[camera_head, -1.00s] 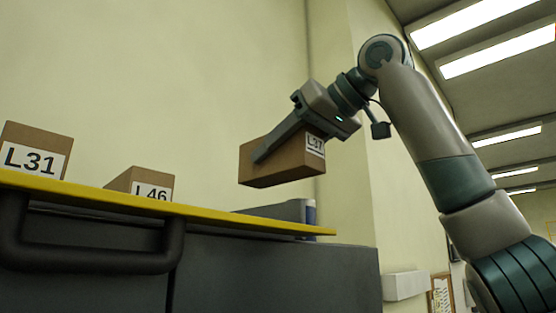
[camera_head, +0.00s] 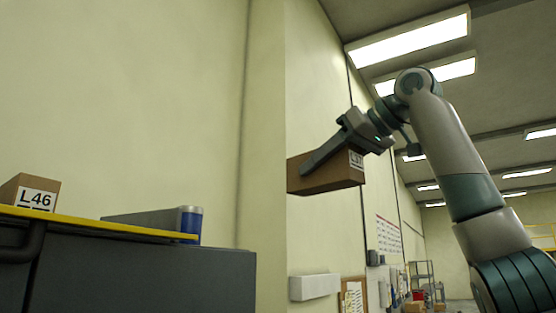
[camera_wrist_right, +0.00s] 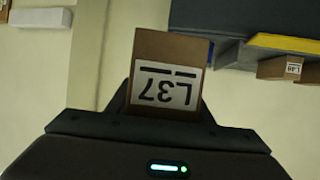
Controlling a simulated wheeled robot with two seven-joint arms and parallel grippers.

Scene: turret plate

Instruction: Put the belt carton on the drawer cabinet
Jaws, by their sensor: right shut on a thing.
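A brown carton with a white L37 label (camera_head: 335,181) is held in the air by my right gripper (camera_head: 308,166). The gripper is shut on it, with a finger along the carton's side. The carton is tilted slightly and touches nothing else. In the right wrist view the carton (camera_wrist_right: 165,46) sits between the fingers, its label upside down. A dark grey unit with a yellow top edge (camera_head: 110,226), perhaps the drawer cabinet, stands at lower left, well apart from the carton. Its top surface is hidden by the low viewpoint. My left gripper is out of view.
A white box (camera_head: 314,287) is on the wall. Open room with shelving (camera_head: 424,272) lies at right.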

